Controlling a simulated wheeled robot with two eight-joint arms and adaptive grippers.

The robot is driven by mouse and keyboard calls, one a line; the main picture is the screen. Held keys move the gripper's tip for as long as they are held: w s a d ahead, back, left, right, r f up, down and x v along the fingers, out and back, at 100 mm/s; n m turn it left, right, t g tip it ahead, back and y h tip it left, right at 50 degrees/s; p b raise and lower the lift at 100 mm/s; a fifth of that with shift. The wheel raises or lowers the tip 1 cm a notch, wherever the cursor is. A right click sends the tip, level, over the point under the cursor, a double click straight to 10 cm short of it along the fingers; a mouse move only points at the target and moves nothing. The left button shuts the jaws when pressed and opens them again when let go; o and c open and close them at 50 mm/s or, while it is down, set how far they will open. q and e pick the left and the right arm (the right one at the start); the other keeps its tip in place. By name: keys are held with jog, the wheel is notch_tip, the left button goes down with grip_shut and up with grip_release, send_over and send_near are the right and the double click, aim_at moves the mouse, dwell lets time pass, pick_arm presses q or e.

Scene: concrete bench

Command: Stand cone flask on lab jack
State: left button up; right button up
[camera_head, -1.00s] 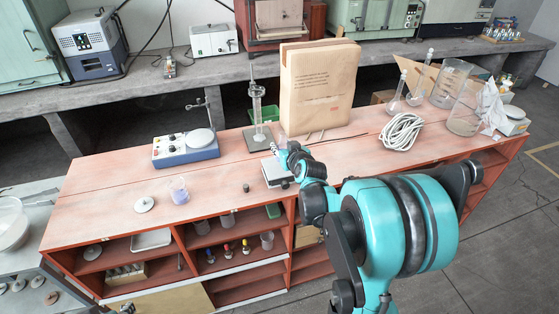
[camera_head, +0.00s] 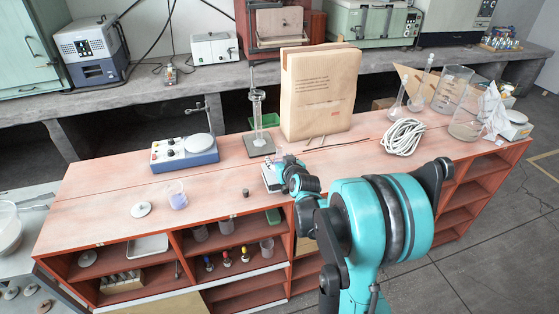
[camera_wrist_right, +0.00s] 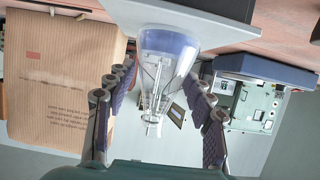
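The cone flask (camera_wrist_right: 169,50) is clear glass with a bluish-purple band near its base. In the right wrist view it sits between the finger pads of my right gripper (camera_wrist_right: 161,78), which close in on both sides of its body. The flask's base overlaps the grey plate of the lab jack (camera_wrist_right: 215,17); I cannot tell whether they touch. In the head view my right gripper (camera_head: 281,160) is over the lab jack (camera_head: 269,179) and hides part of it; the flask is hardly discernible there. My left gripper is out of view.
A hotplate stirrer (camera_head: 185,152) and a beaker with purple content (camera_head: 177,197) stand to the left. A stand with a glass cylinder (camera_head: 258,125) and a tall brown paper bag (camera_head: 318,95) are close behind the jack. Coiled white rope (camera_head: 403,137) lies to the right.

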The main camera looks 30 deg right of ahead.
jog(key=shift+r, duration=0.2)
jog(key=shift+s+r+p, duration=0.15)
jog(key=shift+s+p, duration=0.15)
jog(key=p+v, duration=0.3)
jog(key=v, duration=0.8)
jog(key=s+a+n+g+y, duration=0.25)
jog(key=s+a, duration=0.35)
jog(key=a, duration=0.7)
jog(key=s+a+f+g, duration=0.1)
jog(key=s+a+g, duration=0.2)
jog(key=s, duration=0.9)
jog(key=a, duration=0.3)
jog(key=shift+s+g+y, duration=0.2)
jog(key=shift+g+y, duration=0.15)
